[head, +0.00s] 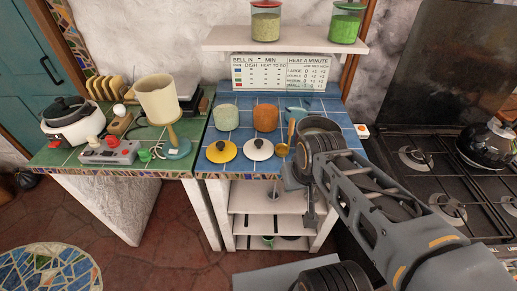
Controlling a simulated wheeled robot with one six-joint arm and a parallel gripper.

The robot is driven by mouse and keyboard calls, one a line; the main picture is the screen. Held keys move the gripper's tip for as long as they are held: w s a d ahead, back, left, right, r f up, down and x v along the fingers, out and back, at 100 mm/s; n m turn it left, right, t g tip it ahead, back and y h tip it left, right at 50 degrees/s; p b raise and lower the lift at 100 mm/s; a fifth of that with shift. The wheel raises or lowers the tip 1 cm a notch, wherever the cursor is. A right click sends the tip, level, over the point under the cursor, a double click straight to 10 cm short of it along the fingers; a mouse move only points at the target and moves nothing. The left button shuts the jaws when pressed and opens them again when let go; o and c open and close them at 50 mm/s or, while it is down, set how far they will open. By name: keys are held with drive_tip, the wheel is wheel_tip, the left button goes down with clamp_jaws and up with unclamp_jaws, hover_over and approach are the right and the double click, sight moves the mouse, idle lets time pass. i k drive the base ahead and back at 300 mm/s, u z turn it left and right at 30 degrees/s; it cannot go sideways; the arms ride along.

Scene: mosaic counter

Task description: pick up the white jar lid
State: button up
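The white jar lid (258,149) lies flat on the blue tiled counter, with a dark knob on top. A similar yellow lid (221,151) lies just left of it. My gripper (301,196) hangs to the right of the white lid and nearer the front, by the counter's front edge. It is apart from the lid. Its fingers are small and seen at a slant, so I cannot tell how far apart they are. I see nothing held in it.
A green jar (226,117) and an orange jar (265,117) stand behind the lids. A gold ladle (283,149) lies right of the white lid. The stove (420,160) is at right.

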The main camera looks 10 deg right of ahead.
sight(256, 149)
drive_tip(key=k, duration=0.5)
drive_tip(key=u, duration=2.15)
drive_tip(key=i, duration=1.3)
drive_tip(key=z, duration=2.25)
